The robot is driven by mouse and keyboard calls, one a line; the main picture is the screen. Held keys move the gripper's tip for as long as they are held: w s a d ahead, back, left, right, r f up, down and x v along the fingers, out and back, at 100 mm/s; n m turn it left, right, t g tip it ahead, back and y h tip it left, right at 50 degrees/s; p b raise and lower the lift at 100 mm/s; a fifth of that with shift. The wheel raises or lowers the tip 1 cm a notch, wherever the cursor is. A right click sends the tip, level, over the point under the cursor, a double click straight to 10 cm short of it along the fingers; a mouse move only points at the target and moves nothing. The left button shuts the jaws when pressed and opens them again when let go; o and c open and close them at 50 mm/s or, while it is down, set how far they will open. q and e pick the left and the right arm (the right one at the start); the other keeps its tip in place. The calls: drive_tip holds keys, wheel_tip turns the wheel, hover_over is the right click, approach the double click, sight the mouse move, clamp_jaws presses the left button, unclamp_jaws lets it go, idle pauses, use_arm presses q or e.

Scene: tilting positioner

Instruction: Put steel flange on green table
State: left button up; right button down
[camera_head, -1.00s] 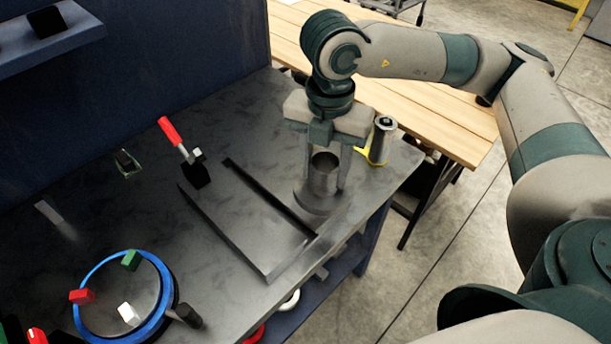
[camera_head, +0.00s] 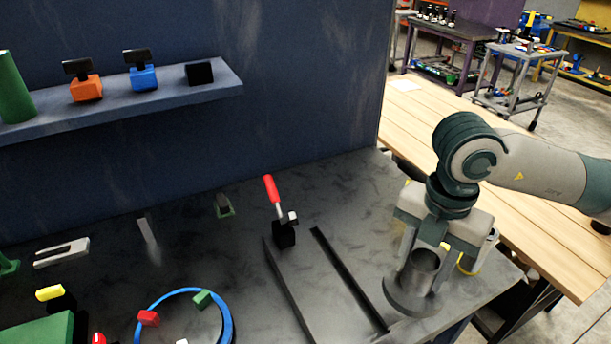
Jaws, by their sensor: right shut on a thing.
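The steel flange (camera_head: 414,302) is a grey upright tube on a wide round base, at the right of the dark workbench. My right gripper (camera_head: 424,268) points down with its fingers shut on the tube. The base is at or just above the bench surface; I cannot tell which. A flat green surface (camera_head: 40,331) is cut off at the lower left; I cannot tell whether it is the green table. My left gripper is not in view.
A red-handled clamp (camera_head: 278,215) and dark rails (camera_head: 350,280) are left of the flange. A blue-rimmed disc (camera_head: 228,322) is at the bottom. A yellow-and-grey item (camera_head: 482,252) stands close behind the gripper. A wooden table (camera_head: 480,185) lies beyond.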

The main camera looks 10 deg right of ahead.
drive_tip(key=w+n, duration=0.1)
drive_tip(key=n, duration=0.3)
drive_tip(key=w+n, duration=0.1)
drive_tip(key=n, duration=0.2)
drive_tip(key=w+a+n, duration=0.1)
drive_tip(key=n, duration=0.3)
drive_tip(key=shift+w+f+n, duration=0.3)
drive_tip(key=shift+f, duration=0.05)
drive_tip(key=n, duration=0.1)
drive_tip(key=w+n, duration=0.1)
drive_tip(key=n, duration=0.3)
drive_tip(key=shift+w+a+f, duration=0.25)
drive_tip(key=shift+w, duration=0.05)
drive_tip(key=w+f+n, duration=0.1)
drive_tip(key=w+n, duration=0.2)
drive_tip(key=n, duration=1.1)
drive_tip(key=w+a+f+n, duration=0.1)
drive_tip(key=w+n, duration=0.3)
drive_tip(key=n, duration=1)
drive_tip(key=shift+w+a+f+n+b, duration=0.2)
drive_tip(key=shift+a+f+n+b, duration=0.1)
drive_tip(key=shift+f, duration=0.3)
drive_tip(key=shift+s, duration=0.1)
